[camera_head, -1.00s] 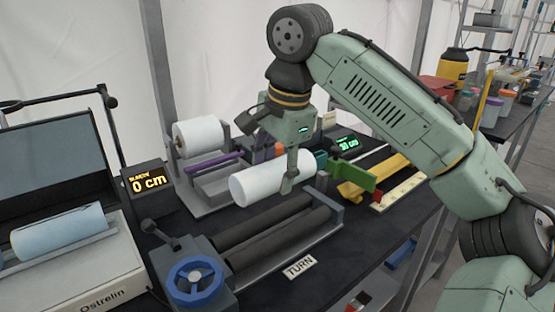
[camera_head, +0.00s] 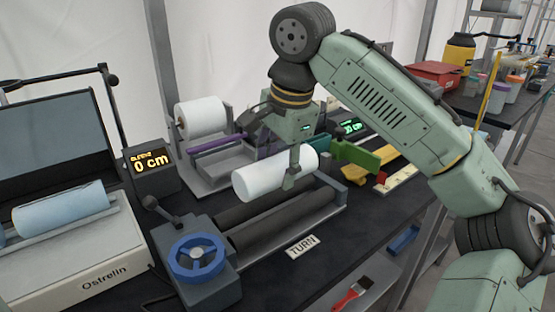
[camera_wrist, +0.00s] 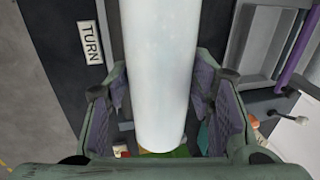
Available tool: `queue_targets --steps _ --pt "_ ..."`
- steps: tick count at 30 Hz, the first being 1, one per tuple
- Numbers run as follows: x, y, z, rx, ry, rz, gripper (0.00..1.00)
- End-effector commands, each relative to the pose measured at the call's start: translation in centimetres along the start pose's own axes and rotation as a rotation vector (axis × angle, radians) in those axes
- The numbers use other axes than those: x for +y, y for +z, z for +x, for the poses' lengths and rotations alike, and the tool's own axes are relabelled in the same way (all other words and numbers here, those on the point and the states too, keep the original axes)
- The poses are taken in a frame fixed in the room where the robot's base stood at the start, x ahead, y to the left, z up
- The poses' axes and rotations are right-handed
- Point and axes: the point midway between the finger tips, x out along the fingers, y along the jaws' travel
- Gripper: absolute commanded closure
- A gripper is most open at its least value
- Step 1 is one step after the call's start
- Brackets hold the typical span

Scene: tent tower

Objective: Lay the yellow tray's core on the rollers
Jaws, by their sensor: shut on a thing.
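My gripper (camera_head: 291,180) is shut on a white roll (camera_head: 262,176), which I take for the core. In the wrist view the roll (camera_wrist: 160,70) lies lengthwise between my two fingers. In the head view it appears over the back edge of the two dark rollers (camera_head: 265,222), roughly parallel to them. Whether it touches them cannot be told. Nothing lies on the visible part of the rollers. A yellow piece (camera_head: 368,170), perhaps the yellow tray, is partly hidden behind a green block and my arm.
A blue handwheel (camera_head: 198,257) stands at the rollers' left end, beside a "0 cm" display (camera_head: 153,160). Another white roll (camera_head: 201,115) sits on a stand behind. A green block (camera_head: 365,161) is close to the held roll's right. A TURN label (camera_head: 303,246) lies in front.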

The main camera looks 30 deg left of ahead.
Motion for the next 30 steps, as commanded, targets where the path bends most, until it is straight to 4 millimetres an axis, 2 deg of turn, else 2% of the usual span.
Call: queue_targets --steps 15,30 --pt "0.9 0.0 3.9 0.0 -0.001 0.0 0.95" --pt "1.1 0.0 4.5 0.0 -0.001 0.0 0.95"
